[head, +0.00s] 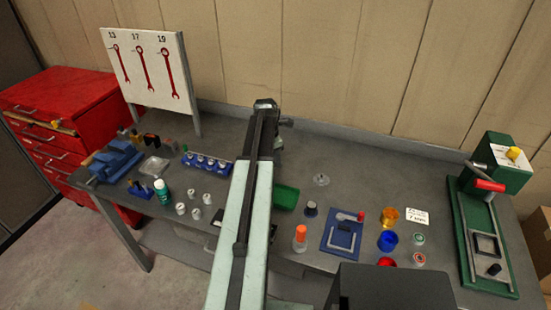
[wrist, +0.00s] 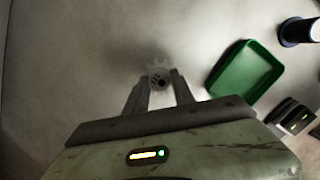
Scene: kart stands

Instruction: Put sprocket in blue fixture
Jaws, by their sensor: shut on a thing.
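A small grey toothed sprocket (wrist: 157,70) sits between the fingertips of my gripper (wrist: 161,80) in the wrist view. The gripper is shut on it, above a plain grey surface. In the head view the arm hides the fingertips and the sprocket. The blue fixture (head: 333,250) is a flat blue plate on the bench, right of my arm. It carries a pale grey angled bracket and a clamp with a red knob (head: 361,215). The fixture does not show in the wrist view.
A green tray (wrist: 219,78) lies right of the gripper, with a dark blue-based cylinder (wrist: 297,32) beyond it. An orange-capped bottle (head: 300,238) stands left of the fixture. Orange (head: 388,217) and blue (head: 387,241) cups stand right of it. The bench behind is mostly clear.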

